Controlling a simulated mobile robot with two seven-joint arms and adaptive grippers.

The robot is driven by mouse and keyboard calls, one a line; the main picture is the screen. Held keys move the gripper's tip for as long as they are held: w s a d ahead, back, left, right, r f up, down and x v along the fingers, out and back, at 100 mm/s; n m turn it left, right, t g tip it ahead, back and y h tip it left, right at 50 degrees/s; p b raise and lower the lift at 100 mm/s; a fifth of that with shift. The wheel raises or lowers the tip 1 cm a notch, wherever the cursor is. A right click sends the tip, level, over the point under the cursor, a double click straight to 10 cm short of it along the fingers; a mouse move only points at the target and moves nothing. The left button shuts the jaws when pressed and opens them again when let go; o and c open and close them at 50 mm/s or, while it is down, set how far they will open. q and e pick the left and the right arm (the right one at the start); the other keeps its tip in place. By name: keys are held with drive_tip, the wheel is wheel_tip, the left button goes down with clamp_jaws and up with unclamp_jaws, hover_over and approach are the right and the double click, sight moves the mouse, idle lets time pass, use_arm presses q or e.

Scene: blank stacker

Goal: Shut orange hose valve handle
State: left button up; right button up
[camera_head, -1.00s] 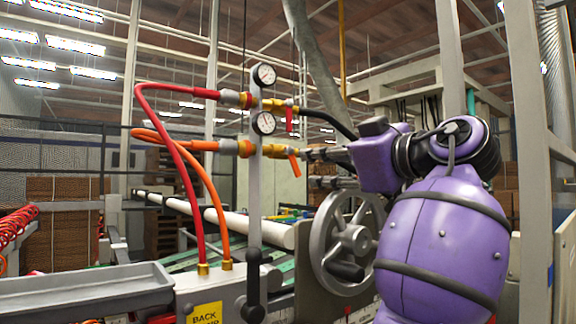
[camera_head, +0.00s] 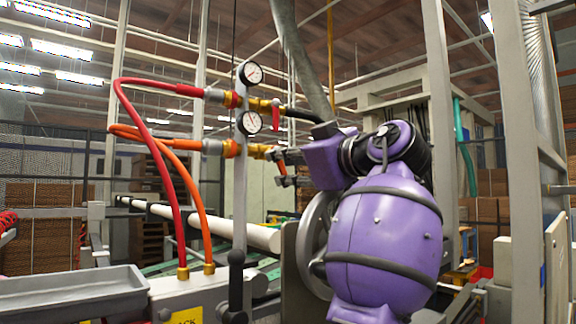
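The orange valve handle (camera_head: 281,167) hangs down and slightly right from the brass valve (camera_head: 259,152) on the orange hose line (camera_head: 172,142). Part of it is hidden by my gripper. My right gripper is not in view.
A red handle (camera_head: 276,114) and a red hose (camera_head: 160,84) sit just above. Two gauges (camera_head: 249,122) are on the grey post (camera_head: 239,200). A grey handwheel (camera_head: 314,240) is partly behind my arm. A grey tray (camera_head: 70,292) lies lower left.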

use_arm(q)
clamp_jaws()
drive_tip(key=shift+s+a+r+m+p, duration=0.1)
drive_tip(key=shift+s+r+m+p, duration=0.25)
drive_tip(key=shift+p, duration=0.25)
drive_tip(key=shift+f+m, duration=0.15)
drive_tip(key=shift+m, duration=0.1)
drive_tip(key=shift+w+f, duration=0.3)
drive_tip(key=shift+o, duration=2.2)
unclamp_jaws()
drive_tip(key=shift+s, duration=0.1)
drive_tip(key=v, duration=1.2)
